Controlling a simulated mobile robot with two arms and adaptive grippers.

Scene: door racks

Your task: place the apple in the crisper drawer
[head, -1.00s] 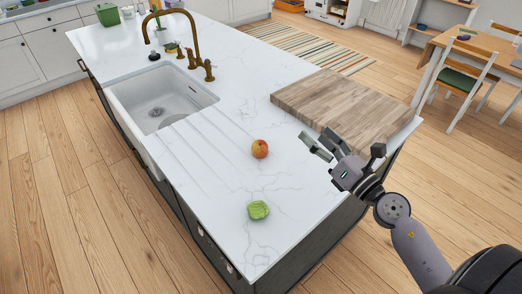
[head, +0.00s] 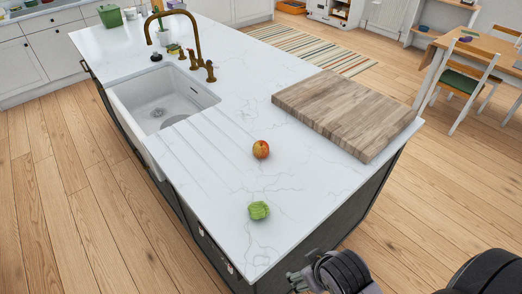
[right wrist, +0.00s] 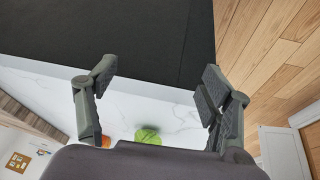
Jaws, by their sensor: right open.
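The red and yellow apple (head: 261,149) rests on the white marbled island counter (head: 215,165), right of the sink's drain grooves. A sliver of the apple (right wrist: 105,141) also shows low in the right wrist view, partly hidden by my gripper body. My right gripper (right wrist: 155,85) is open, with nothing between its fingers. In the head view my right gripper (head: 297,281) is low at the bottom edge, beyond the counter's near end and apart from the apple. My left gripper is out of view. I cannot identify a crisper drawer in these frames.
A green vegetable (head: 258,211) lies on the counter nearer me than the apple. A thick wooden board (head: 345,108) covers the right part. The sink (head: 160,100) and brass tap (head: 197,45) are at left. Wooden floor surrounds the island.

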